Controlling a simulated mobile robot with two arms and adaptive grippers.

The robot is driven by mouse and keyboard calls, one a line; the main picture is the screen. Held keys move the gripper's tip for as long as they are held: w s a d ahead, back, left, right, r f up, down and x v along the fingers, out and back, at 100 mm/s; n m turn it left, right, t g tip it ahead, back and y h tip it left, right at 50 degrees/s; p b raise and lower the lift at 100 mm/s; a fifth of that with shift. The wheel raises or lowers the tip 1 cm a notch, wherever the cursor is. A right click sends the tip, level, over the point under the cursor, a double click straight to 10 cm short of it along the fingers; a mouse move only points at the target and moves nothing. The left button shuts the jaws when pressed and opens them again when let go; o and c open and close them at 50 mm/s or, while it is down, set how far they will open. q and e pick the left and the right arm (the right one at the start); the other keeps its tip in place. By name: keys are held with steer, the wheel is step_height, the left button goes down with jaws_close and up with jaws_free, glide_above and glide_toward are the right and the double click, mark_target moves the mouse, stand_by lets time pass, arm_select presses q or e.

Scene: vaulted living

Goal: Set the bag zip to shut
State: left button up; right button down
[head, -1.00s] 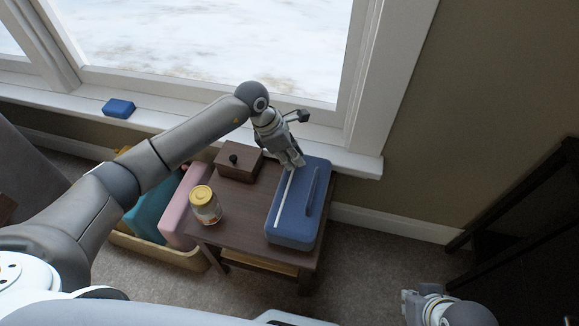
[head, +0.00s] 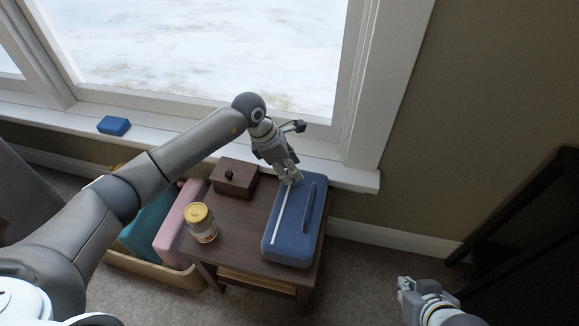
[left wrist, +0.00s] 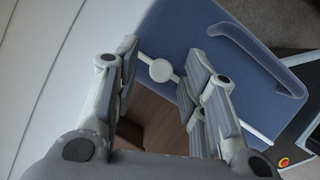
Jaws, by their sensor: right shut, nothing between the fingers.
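The blue bag (head: 298,225) lies on a small dark wooden table, with a raised handle on top and a white zip line (head: 281,217) along it. My left gripper (head: 291,180) is at the bag's far end, over the far end of the zip line. In the left wrist view the bag (left wrist: 235,70) fills the upper right. A round white zip pull (left wrist: 160,70) shows between the spread fingers of my left gripper (left wrist: 163,62), apparently untouched. My right gripper (head: 403,290) is shut and empty at the lower right, away from the table.
A jar with a yellow lid (head: 202,222) and a small brown box (head: 234,179) share the table (head: 240,229). A bin (head: 150,268) holding pink and teal things stands left of it. A blue block (head: 113,125) sits on the windowsill. A dark frame (head: 520,225) stands at right.

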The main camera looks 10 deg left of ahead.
arm_select(q)
steer(key=v, duration=1.2)
